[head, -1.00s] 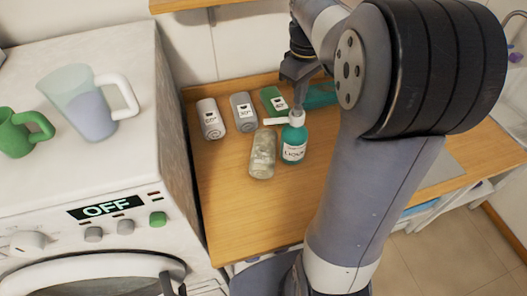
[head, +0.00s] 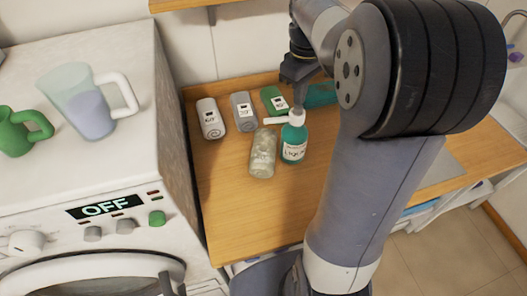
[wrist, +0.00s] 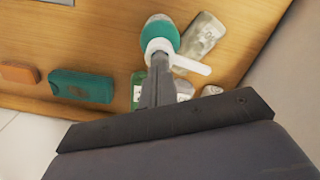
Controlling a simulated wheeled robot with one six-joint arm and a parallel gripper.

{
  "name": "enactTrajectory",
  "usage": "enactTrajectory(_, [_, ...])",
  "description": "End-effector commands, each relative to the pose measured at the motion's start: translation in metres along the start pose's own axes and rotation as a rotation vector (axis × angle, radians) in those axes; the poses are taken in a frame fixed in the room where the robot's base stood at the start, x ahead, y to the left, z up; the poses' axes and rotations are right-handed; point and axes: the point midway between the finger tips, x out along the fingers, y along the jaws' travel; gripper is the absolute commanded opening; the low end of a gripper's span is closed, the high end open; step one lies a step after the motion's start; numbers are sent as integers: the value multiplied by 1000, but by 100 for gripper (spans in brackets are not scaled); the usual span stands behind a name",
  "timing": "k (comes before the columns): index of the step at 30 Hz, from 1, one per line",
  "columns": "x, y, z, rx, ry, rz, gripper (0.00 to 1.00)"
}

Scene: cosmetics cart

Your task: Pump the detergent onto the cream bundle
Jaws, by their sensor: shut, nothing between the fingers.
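The detergent is a teal bottle (head: 294,143) with a white pump head and a label, upright on the wooden counter. Its white spout (head: 272,123) points left, over the far end of a pale, mottled cream bundle (head: 262,155) lying beside the bottle. My gripper (head: 298,105) is shut and empty, pointing down at the pump head from above. In the wrist view, the shut fingers (wrist: 159,62) end at the white pump head (wrist: 160,48), with the cream bundle (wrist: 203,36) to the right. I cannot tell whether the fingertips touch the pump. No liquid is visible on the bundle.
A teal item (wrist: 80,87) lies by the wall. A washing machine (head: 110,180) at left carries a jug (head: 90,108) and green mug (head: 18,135). The front counter is clear.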

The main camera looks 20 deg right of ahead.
Motion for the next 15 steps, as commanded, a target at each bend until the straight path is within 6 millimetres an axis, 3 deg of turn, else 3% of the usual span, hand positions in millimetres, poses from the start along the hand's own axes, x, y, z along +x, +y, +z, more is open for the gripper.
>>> enactTrajectory(15, [20,0,0,0,0,0,0])
